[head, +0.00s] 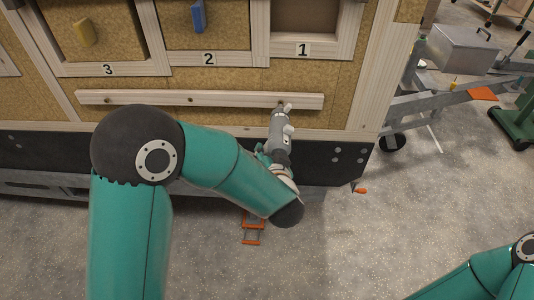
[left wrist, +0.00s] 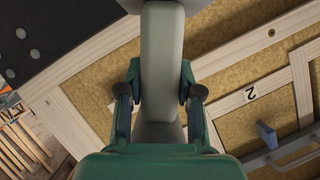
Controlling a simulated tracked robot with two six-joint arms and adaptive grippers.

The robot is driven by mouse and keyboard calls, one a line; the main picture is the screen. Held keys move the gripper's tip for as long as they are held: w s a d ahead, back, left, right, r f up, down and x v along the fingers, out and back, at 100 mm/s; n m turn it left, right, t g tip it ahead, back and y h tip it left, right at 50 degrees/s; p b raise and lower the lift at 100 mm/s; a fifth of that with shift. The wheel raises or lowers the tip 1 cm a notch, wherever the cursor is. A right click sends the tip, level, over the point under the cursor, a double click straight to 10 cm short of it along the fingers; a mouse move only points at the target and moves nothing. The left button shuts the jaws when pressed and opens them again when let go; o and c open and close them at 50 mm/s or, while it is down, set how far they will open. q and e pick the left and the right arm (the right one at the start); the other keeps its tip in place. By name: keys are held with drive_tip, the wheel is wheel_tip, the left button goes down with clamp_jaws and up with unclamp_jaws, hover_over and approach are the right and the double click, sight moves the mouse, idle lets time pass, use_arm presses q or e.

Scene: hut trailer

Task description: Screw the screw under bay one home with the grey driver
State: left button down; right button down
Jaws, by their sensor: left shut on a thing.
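The wooden strip (head: 220,99) runs along the wall below the numbered bays. Bay one (head: 303,17) is at the right, above its label 1. My left gripper (head: 275,158), partly hidden by my own arm, is shut on the grey driver (head: 279,128). The driver points up at the strip's right part, below bay one. Its tip appears to be at the strip, where the screw is covered or too small to make out. In the left wrist view the driver's grey body (left wrist: 160,70) stands between the two fingers of my left gripper (left wrist: 158,95). My right gripper is out of view.
Bays two and three hold a blue piece (head: 198,16) and a yellow piece (head: 84,32). A metal box (head: 461,48) stands on a frame at the right. An orange object (head: 252,230) lies on the floor below. The floor at lower right is mostly clear.

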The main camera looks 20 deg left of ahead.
use_arm(q)
drive_tip(key=shift+w+a+r, duration=0.1)
drive_tip(key=shift+w+r, duration=0.1)
drive_tip(key=shift+w, duration=0.4)
drive_tip(key=shift+w+a+r+p, duration=0.1)
drive_tip(key=shift+w+a+p, duration=0.05)
drive_tip(key=shift+w+p, duration=0.15)
idle(1.0)
drive_tip(key=shift+s, duration=0.15)
drive_tip(key=shift+s+d, duration=0.25)
drive_tip(key=shift+s, duration=0.4)
drive_tip(key=shift+s+d, duration=0.2)
drive_tip(key=shift+s, duration=0.45)
drive_tip(key=shift+s+a+b, duration=0.45)
drive_tip(key=shift+s+a, duration=2.4)
drive_tip(key=shift+s, duration=0.05)
